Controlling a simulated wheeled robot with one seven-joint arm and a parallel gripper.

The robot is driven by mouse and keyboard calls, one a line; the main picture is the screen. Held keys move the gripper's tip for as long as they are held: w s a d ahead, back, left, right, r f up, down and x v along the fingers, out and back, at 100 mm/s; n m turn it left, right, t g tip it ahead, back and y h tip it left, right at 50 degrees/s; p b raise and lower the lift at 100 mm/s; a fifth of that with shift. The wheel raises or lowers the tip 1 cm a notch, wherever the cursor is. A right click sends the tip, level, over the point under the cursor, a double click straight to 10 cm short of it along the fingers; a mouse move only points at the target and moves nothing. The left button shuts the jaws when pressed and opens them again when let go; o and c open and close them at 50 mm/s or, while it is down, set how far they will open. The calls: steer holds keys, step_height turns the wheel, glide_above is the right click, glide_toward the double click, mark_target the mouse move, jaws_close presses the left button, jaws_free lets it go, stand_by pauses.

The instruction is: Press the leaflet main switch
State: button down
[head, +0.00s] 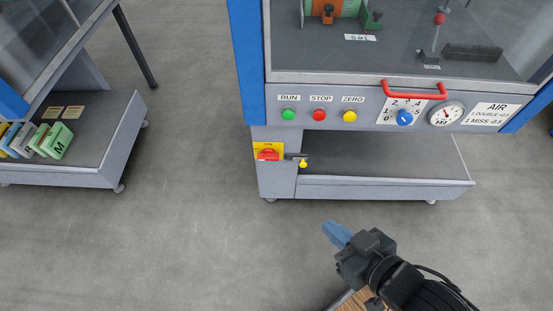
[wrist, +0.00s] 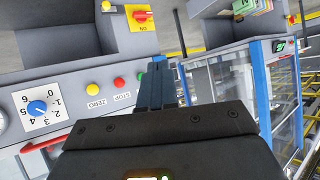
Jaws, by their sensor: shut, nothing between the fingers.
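A red rotary switch on a yellow plate (head: 268,152) sits on the lower left cabinet of the grey and blue machine in front of me. It also shows near the top of the wrist view (wrist: 142,17), marked ON. No leaflet label on it is readable. My gripper (head: 336,233), with blue fingers, is in front of the machine, below and right of the switch in the head view, and apart from it. In the wrist view the fingers (wrist: 157,85) are together and hold nothing.
The panel above has green RUN (head: 288,114), red STOP (head: 319,114) and yellow ZERO (head: 350,116) buttons, a blue dial (head: 404,118) and a red handle (head: 413,92). A yellow knob (head: 303,164) sticks out beside the switch. Another red-yellow switch (wrist: 293,19) shows on neighbouring equipment.

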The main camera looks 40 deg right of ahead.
steer(key=w+d+f+m+g+h+b, duration=0.1)
steer(key=w+f+m+g+h, duration=0.1)
steer(key=w, duration=1)
steer(key=w+d+f+m+g+h+b, duration=0.2)
steer(key=w+f+m+h, duration=0.1)
steer(key=w, duration=0.9)
step_height(320, 180, down, 3)
steer(key=shift+r+m+g, duration=0.2)
steer(key=shift+m+g, duration=0.1)
steer(key=shift+m, duration=0.2)
steer(key=shift+w+d, duration=0.1)
steer(key=b, duration=0.2)
glide_above(277, 156)
steer(key=s+a, duration=0.2)
steer(key=s, duration=0.1)
step_height(277, 156, down, 7)
steer(key=f, duration=0.3)
steer(key=shift+w+d, duration=0.15)
steer(key=shift+w, duration=0.2)
steer(key=shift+f, duration=0.55)
